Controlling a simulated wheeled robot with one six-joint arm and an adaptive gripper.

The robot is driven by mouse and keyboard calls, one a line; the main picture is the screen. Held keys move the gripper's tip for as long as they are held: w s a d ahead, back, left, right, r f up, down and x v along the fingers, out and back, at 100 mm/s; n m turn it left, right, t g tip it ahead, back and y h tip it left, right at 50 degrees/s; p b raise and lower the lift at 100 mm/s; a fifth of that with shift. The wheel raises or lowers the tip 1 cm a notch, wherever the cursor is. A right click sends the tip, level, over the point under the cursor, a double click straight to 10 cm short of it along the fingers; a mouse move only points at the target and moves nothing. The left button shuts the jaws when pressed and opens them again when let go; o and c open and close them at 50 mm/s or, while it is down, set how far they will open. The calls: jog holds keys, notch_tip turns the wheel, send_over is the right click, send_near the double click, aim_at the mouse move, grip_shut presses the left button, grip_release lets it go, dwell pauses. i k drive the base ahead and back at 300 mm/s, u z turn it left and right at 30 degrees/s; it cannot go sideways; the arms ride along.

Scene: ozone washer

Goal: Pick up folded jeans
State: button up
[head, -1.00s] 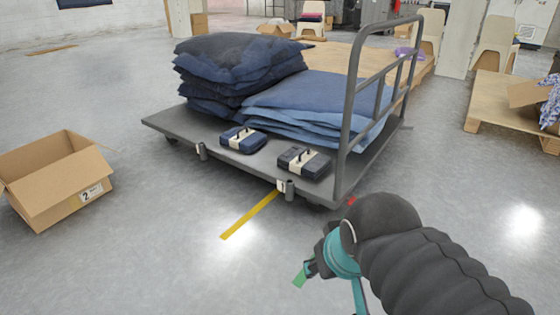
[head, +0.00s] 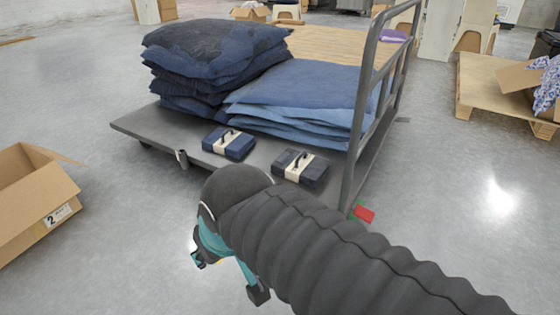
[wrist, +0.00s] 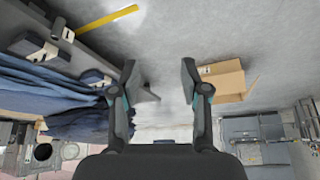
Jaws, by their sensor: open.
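Two small folded jeans bundles lie on the front edge of a grey cart (head: 140,128). One is blue (head: 216,143), the other dark grey (head: 312,172); each has a pale band and a black handle. In the wrist view, the bundles show at left, one (wrist: 30,50) near the frame edge. My gripper (head: 228,277) is open and empty, in front of the cart and apart from both bundles. Its two spread fingers (wrist: 158,82) show in the wrist view with nothing between them. My arm passes close before the dark grey bundle in the head view.
A dark denim stack (head: 215,50) and a lighter blue stack (head: 300,90) stand behind the bundles. The cart's tall rail (head: 359,110) rises at its right end. An open cardboard box (head: 35,200) labelled 2 stands left. Floor between box and cart is clear.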

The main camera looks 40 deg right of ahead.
aim_at(308, 170)
jog(key=z, duration=0.25)
jog(key=i, duration=0.9)
jog(key=z, duration=0.45)
